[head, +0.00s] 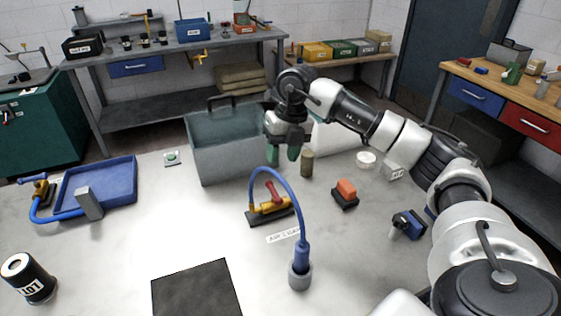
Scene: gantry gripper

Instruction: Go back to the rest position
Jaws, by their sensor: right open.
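My right arm reaches in from the right side of the head view. Its gripper (283,153) points down over the back middle of the table, just right of the grey-green bin. The two greenish fingertips are apart with nothing visible between them. A small brown cylinder (307,164) stands just right of the fingers; I cannot tell whether they touch. My left gripper does not show.
A grey-green bin (222,146) stands at the table's back. A blue hose (284,176) arches over a yellow-red tool (269,207) into a grey holder (300,276). A blue tray (98,186) lies left. An orange-topped block (346,190) sits near my right arm.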

